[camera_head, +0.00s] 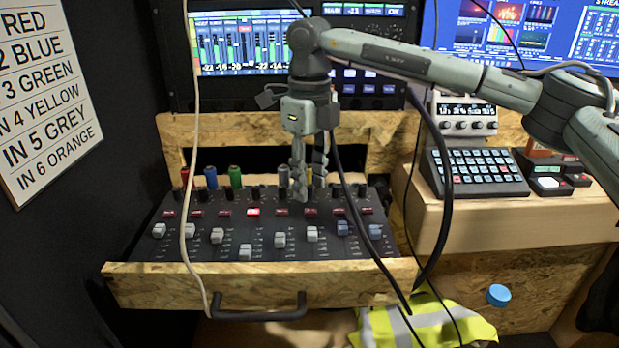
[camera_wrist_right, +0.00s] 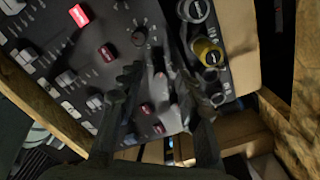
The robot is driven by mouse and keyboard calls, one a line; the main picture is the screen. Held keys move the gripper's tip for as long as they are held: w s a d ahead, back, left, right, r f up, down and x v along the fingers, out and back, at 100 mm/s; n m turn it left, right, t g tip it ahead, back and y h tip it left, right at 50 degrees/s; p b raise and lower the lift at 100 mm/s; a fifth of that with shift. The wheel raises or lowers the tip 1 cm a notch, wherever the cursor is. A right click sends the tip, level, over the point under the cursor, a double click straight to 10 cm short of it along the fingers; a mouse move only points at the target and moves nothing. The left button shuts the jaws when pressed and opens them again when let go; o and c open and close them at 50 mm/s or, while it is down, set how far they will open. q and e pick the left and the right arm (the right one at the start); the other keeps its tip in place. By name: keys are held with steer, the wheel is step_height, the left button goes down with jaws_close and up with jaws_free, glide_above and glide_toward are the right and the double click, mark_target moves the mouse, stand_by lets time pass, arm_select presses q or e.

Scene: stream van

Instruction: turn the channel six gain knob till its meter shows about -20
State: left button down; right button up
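The black mixer (camera_head: 265,246) lies in a wooden drawer, with a row of small gain knobs behind its buttons and faders. My right gripper (camera_head: 309,197) points down over the sixth channel, above its fader (camera_head: 312,234). In the right wrist view its fingers (camera_wrist_right: 158,76) stand apart, and a small dark knob (camera_wrist_right: 159,72) shows between them, seemingly the channel six knob. I cannot tell contact. In the head view the fingers hide this knob. The level meters (camera_head: 240,48) show green bars; my arm covers part of the screen, and I cannot read channel six. My left gripper is out of view.
Coloured plugs, such as the green one (camera_head: 235,176), stand behind the knobs. A loose cable (camera_head: 194,150) hangs across the mixer's left; black cables hang right of my gripper. A keypad (camera_head: 475,172) sits on the right shelf. The drawer's front edge (camera_head: 250,285) is wooden.

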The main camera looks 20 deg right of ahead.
jaws_close()
steer(key=shift+n, duration=2.2)
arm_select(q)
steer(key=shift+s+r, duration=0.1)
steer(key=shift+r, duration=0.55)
arm_select(e)
steer(key=shift+n, duration=0.6)
steer(key=shift+o, duration=0.3)
jaws_free()
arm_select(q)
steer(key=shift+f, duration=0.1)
